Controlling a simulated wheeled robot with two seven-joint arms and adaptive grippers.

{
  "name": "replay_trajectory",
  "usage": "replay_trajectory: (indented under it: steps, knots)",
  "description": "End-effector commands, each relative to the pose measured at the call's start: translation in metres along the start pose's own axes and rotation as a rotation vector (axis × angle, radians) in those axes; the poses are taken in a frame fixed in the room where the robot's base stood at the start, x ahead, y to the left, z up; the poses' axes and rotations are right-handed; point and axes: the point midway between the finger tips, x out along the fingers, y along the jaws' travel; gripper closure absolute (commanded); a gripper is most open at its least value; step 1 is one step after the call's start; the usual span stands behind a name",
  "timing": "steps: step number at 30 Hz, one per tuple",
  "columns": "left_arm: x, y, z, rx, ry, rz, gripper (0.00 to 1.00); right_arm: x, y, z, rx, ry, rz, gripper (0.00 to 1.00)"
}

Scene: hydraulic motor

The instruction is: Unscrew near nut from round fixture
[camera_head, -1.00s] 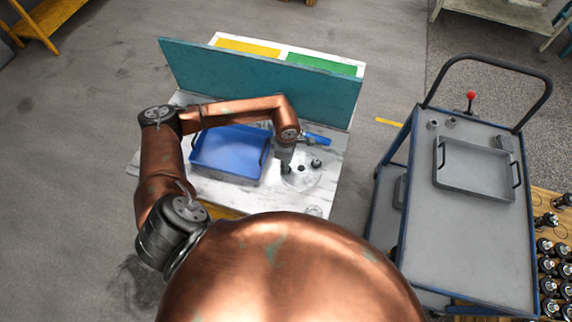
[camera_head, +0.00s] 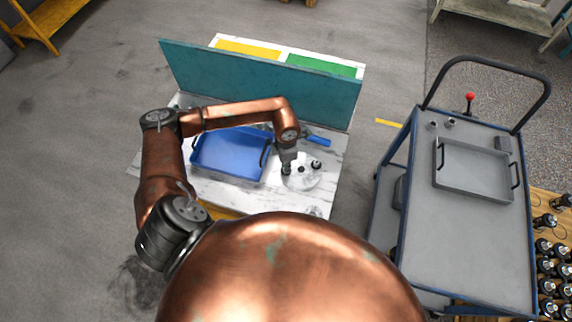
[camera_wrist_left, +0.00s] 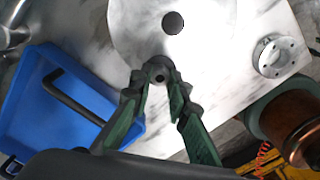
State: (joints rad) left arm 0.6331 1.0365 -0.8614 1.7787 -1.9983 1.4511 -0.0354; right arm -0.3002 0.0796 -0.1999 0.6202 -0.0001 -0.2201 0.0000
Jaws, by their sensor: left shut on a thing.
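The round fixture (camera_head: 302,183) is a pale disc on the marble table, right of the blue tray. My left gripper (camera_head: 286,170) is at the disc's left edge in the head view. In the left wrist view its green-sided fingers (camera_wrist_left: 160,80) are shut on the near nut (camera_wrist_left: 159,68), a small dark ring with a hole, mostly hidden between the tips. Another dark nut (camera_head: 316,165) stands at the disc's right. My right gripper is in neither view.
The blue tray (camera_head: 232,177) with dark handles lies close left of the gripper. A teal panel (camera_head: 260,82) stands along the table's back. A pale flanged ring (camera_wrist_left: 280,56) lies right of the disc. A grey cart (camera_head: 460,230) with a tray stands at the right.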

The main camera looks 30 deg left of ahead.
Motion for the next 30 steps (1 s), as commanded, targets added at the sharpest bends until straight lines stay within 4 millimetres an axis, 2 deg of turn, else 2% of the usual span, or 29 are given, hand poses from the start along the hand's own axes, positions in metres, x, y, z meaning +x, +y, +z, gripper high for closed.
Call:
replay_trajectory:
  steps: [12,19,23,24,27,30]
  knots:
    - [0.0,0.0,0.0,-0.066,0.0,0.001,1.0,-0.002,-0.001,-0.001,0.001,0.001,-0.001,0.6]
    - [-0.002,0.0,0.0,-0.337,0.0,-0.001,1.0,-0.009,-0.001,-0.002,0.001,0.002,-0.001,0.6]
    - [-0.001,0.0,0.0,-0.429,0.001,0.0,1.0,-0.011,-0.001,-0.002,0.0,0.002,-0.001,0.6]
    - [-0.001,0.0,0.0,-0.428,0.0,0.0,0.83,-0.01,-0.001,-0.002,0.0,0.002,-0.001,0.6]
    - [-0.001,0.0,0.0,-0.426,0.0,0.0,0.76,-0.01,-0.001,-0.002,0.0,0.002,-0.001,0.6]
    - [-0.001,0.0,0.0,-0.425,0.0,0.0,0.75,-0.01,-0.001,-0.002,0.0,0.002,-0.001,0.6]
